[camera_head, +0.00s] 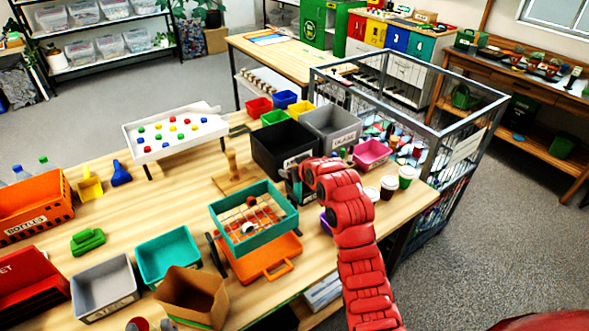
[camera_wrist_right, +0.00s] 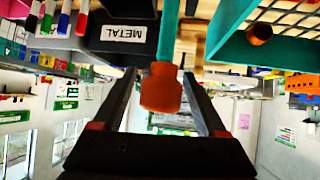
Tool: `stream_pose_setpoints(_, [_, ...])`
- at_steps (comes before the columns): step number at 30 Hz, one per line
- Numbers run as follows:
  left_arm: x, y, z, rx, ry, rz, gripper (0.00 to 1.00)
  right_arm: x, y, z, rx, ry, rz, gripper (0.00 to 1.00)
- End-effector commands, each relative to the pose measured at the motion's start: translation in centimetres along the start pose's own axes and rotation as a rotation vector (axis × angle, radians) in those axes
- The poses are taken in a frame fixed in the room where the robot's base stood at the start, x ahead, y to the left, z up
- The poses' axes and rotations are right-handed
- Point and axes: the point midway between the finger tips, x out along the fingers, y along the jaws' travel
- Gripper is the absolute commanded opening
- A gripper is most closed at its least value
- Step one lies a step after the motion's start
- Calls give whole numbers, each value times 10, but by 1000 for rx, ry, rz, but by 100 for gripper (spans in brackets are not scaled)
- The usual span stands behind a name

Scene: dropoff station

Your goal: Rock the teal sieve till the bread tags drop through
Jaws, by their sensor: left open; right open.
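The teal sieve (camera_head: 241,246) stands over an orange tray (camera_head: 285,262) in the head view. Its wire mesh carries a white piece and small orange-brown pieces; I cannot tell which are bread tags. In the right wrist view, my right gripper (camera_wrist_right: 155,80) is open. An orange-brown knob (camera_wrist_right: 161,90) on a teal stem shows between its fingers; I cannot tell if they touch. The sieve's mesh (camera_wrist_right: 288,18) shows at upper right.
The black bin (camera_head: 266,150), labelled METAL (camera_wrist_right: 123,33) in the wrist view, stands close behind the sieve. A teal bin (camera_head: 150,262) and a cardboard box (camera_head: 205,288) stand to its left. Lidded cups (camera_head: 388,186) stand right of my arm. A wire cage (camera_head: 440,150) is beyond.

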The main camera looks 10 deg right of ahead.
Motion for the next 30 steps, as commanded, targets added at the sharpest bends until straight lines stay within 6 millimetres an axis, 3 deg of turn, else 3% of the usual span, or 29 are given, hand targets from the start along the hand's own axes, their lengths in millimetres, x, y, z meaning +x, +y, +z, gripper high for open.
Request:
stream_pose_setpoints(8, [-12,1,2,0,0,0,50,-23,0,1,0,5,0,75])
stream_pose_setpoints(21, [-43,2,7,0,0,0,50,-116,2,2,0,9,4,75])
stream_pose_setpoints(24, [-13,1,2,0,1,0,50,-146,4,-7,-1,2,8,75])
stream_pose_setpoints(30, [0,0,0,0,0,0,50,-170,2,-4,0,4,5,75])
